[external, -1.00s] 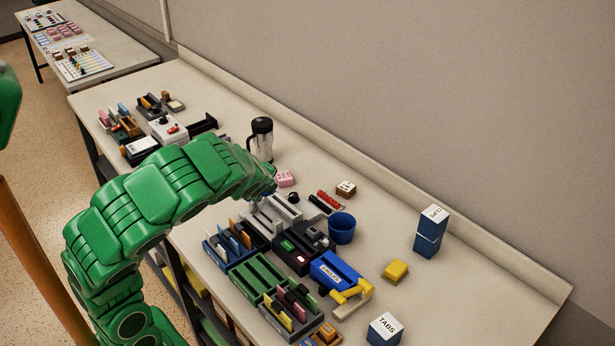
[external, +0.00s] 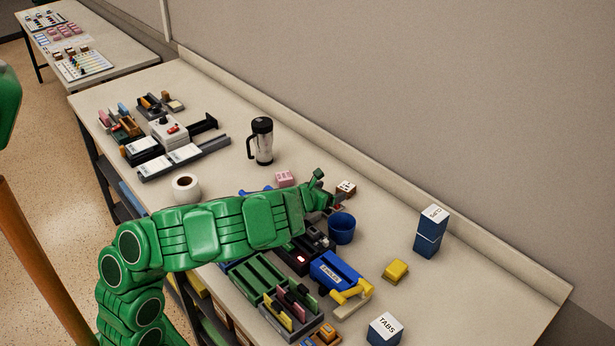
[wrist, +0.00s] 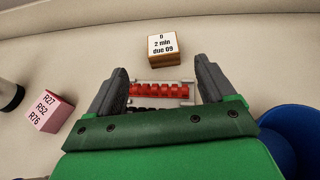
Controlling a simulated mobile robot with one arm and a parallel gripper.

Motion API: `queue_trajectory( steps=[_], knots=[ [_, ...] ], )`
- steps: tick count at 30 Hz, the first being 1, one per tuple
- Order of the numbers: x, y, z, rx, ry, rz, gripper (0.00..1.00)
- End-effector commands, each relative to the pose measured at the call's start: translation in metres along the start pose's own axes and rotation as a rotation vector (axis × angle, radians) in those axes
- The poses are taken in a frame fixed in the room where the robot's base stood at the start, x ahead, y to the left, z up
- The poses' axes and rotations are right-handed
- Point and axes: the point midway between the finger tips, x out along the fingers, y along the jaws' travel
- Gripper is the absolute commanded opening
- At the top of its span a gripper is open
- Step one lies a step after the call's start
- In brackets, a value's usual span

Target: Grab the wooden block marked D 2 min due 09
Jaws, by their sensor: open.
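The wooden block (wrist: 164,48) has brown sides and a white top printed with "2 min" and "due 09"; the character above these is too small to read surely. In the external view the block (external: 346,188) lies on the table near the wall. My gripper (wrist: 160,76) is open and empty, and the block is just beyond its fingertips, roughly centred between them. In the external view my gripper (external: 330,187) is just left of the block, apart from it as far as I can see.
A rack of red pieces (wrist: 158,90) lies below and between my fingers. A pink block (wrist: 50,111) is to the left. A blue cup (external: 342,229) stands close to my gripper. A black-lidded flask (external: 262,142) stands farther left. The table beyond the block is clear up to the wall.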

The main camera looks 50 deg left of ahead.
Motion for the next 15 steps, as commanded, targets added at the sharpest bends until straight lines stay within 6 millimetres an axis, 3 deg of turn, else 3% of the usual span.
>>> queue_trajectory(
  steps=[15],
  knots=[
    [0.030,-0.002,-0.002,0.007,0.001,-0.004,0.83]
  ],
)
